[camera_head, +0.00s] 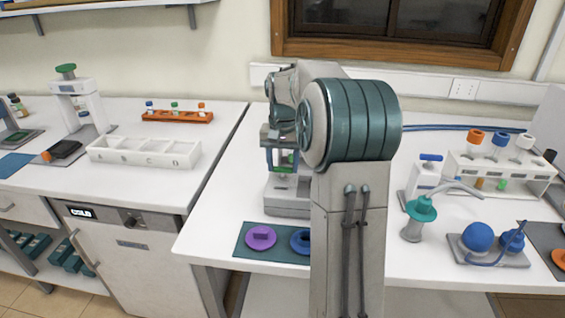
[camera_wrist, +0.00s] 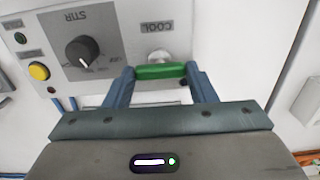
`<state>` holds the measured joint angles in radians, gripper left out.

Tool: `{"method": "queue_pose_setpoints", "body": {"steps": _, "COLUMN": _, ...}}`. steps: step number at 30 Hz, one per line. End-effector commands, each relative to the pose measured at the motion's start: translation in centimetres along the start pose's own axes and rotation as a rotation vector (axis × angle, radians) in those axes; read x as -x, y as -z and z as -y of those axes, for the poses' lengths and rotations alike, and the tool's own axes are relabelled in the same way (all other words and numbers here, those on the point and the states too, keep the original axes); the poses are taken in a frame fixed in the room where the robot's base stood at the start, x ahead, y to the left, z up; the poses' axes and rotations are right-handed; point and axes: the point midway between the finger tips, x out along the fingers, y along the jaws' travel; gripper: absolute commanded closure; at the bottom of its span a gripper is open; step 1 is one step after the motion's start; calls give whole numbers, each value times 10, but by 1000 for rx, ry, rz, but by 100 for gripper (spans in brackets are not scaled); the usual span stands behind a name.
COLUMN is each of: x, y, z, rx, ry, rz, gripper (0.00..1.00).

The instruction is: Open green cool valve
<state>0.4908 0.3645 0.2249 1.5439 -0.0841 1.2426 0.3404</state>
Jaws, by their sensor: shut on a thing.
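The green cool valve handle (camera_wrist: 160,72) is a short green bar in front of a silver stem below the COOL label in the wrist view. My gripper (camera_wrist: 160,76) has its two blue fingers at the two ends of the green bar, shut on it. In the head view, my gripper (camera_head: 283,150) is at the grey machine (camera_head: 288,200), with a bit of green showing between the fingers. My arm hides part of that machine.
In the wrist view, a black STIR knob (camera_wrist: 83,53) and a yellow button (camera_wrist: 39,71) sit beside the valve. In the head view, a dark mat (camera_head: 270,257) with a purple disc (camera_head: 260,238) and a blue ring lies in front of the machine. A glass-tube rack (camera_head: 500,175) stands to the right.

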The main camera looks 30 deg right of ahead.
Motion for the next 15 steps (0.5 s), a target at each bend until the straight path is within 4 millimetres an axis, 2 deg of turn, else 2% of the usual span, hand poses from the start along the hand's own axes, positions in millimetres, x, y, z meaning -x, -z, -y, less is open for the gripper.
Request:
{"method": "queue_pose_setpoints", "body": {"steps": 8, "x": 1, "y": 0, "z": 0, "rx": 57, "ry": 0, "rz": 1, "gripper": 72}}
{"method": "queue_pose_setpoints", "body": {"steps": 15, "x": 2, "y": 0, "z": 0, "rx": 215, "ry": 0, "rz": 1, "gripper": 72}}
